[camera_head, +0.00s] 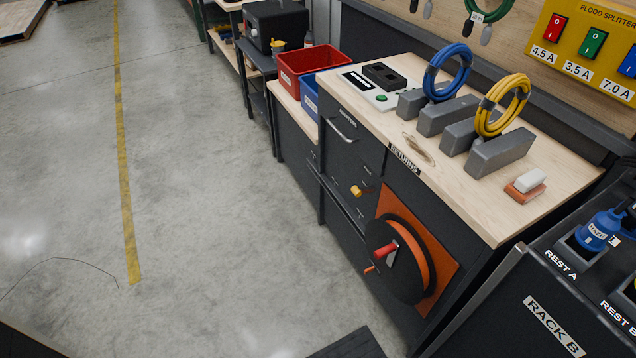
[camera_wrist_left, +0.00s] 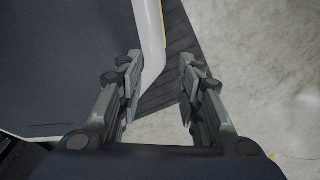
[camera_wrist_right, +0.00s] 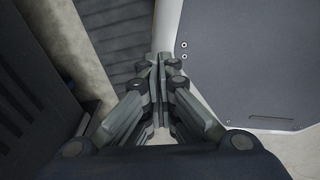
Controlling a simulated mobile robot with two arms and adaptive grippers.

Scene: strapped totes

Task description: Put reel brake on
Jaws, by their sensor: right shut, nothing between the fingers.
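The cable reel (camera_head: 396,258) is mounted on an orange plate (camera_head: 442,262) on the dark front of the workbench. It has a black disc, an orange rim and a red crank handle (camera_head: 385,250). A small orange-red lever (camera_head: 371,269) shows at the reel's lower left; I cannot tell whether it is the brake. A yellow knob (camera_head: 357,190) sits on the bench front above the reel. My left gripper (camera_wrist_left: 158,88) is open and empty in the left wrist view. My right gripper (camera_wrist_right: 160,58) is shut and empty in the right wrist view. Neither gripper shows in the head view.
The bench top (camera_head: 440,180) carries blue (camera_head: 447,72) and yellow (camera_head: 503,104) cable coils on grey stands. A red bin (camera_head: 312,72) stands at the bench's far end. Rack B (camera_head: 555,325) is at the lower right. The floor (camera_head: 220,180) left of the bench is mostly clear.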

